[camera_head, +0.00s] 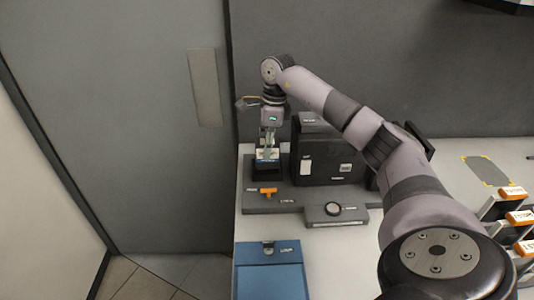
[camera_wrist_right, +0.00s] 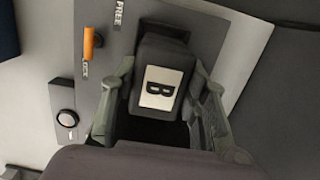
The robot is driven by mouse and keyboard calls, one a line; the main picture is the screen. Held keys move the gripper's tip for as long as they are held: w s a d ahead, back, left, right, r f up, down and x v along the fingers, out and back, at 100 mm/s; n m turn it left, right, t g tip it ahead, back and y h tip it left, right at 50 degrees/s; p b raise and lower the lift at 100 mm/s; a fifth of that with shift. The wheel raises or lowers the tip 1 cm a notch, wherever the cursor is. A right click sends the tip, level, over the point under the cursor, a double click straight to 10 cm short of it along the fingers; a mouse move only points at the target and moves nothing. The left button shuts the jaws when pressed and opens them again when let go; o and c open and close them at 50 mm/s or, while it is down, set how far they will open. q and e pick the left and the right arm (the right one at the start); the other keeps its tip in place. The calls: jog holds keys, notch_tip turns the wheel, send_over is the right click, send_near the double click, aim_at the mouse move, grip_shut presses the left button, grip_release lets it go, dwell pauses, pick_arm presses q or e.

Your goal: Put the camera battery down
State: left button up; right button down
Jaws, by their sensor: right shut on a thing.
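The camera battery is a dark grey block with a white label marked B (camera_wrist_right: 160,88) in the right wrist view. My right gripper (camera_wrist_right: 163,72) is shut on it, one finger on each side. In the head view, my right gripper (camera_head: 268,142) points down at the far left end of the table, over a dark block (camera_head: 267,171) on a grey plate. The fingers partly cover this spot, and I cannot tell whether the battery rests on something below. My left gripper is in neither view.
A large dark box (camera_head: 322,163) stands close right of the gripper. An orange lever (camera_head: 268,191) and a unit with a round knob (camera_head: 333,209) are in front. A blue case (camera_head: 270,278) sits nearer. Orange-topped racks (camera_head: 515,218) stand at right. Bare white tabletop (camera_head: 345,262) lies between.

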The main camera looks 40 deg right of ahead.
notch_tip(320, 180, down, 3)
jog(key=shift+f, duration=0.1)
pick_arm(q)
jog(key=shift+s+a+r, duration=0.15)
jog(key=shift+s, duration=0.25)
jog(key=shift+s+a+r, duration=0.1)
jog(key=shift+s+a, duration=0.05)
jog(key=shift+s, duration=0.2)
pick_arm(e)
jog(key=shift+f, duration=0.15)
jog(key=c, duration=0.9)
grip_release()
jog(key=shift+c, duration=0.2)
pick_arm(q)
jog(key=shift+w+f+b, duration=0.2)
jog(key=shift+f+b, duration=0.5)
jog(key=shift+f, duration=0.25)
pick_arm(e)
jog(key=r, duration=0.8)
jog(key=s+d+r, duration=0.1)
jog(key=r, duration=0.3)
